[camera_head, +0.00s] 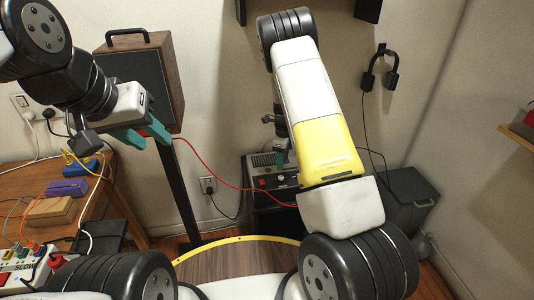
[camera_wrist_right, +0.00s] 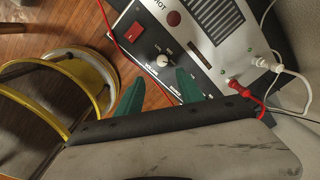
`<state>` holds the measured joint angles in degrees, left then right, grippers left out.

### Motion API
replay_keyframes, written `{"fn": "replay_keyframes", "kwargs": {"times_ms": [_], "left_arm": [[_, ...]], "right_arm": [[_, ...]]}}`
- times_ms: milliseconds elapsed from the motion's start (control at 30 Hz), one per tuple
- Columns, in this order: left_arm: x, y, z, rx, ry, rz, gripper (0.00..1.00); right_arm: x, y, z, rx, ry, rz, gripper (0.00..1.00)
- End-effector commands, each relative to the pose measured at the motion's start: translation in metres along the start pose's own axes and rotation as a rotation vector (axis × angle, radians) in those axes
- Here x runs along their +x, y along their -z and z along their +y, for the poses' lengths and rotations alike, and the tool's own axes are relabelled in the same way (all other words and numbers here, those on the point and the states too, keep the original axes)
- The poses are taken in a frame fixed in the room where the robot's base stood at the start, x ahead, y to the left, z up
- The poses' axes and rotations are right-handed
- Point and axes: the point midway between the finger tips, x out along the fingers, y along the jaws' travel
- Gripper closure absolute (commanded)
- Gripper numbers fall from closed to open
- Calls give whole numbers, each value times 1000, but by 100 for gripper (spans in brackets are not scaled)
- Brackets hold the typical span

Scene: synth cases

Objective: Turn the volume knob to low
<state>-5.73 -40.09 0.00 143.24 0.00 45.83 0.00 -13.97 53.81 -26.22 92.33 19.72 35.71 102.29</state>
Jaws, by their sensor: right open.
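The device (camera_head: 262,162) stands on a dark stand in the head view, partly hidden behind my right arm. My right gripper (camera_wrist_right: 160,76) is open, its two teal fingers apart and pointing at the panel close to the knob, with nothing between them. In the head view, my right gripper (camera_head: 282,150) is mostly hidden.
The panel has a red switch (camera_wrist_right: 134,31), a round red part (camera_wrist_right: 173,18) and a dark grille (camera_wrist_right: 210,18). Red and white plugs (camera_wrist_right: 258,62) with cables stick out. A speaker (camera_head: 150,75) stands at left.

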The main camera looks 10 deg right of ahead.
Motion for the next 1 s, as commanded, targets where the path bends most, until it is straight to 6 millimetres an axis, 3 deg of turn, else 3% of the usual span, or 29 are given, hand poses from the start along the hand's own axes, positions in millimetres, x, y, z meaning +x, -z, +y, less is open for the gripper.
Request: {"fn": "replay_keyframes", "kwargs": {"times_ms": [600,1000], "left_arm": [[0,0,0,0,0,0,64],[0,0,0,0,0,0,64]], "right_arm": [[82,3,-2,39,-1,16,56],[91,2,-1,37,-1,15,56]]}}
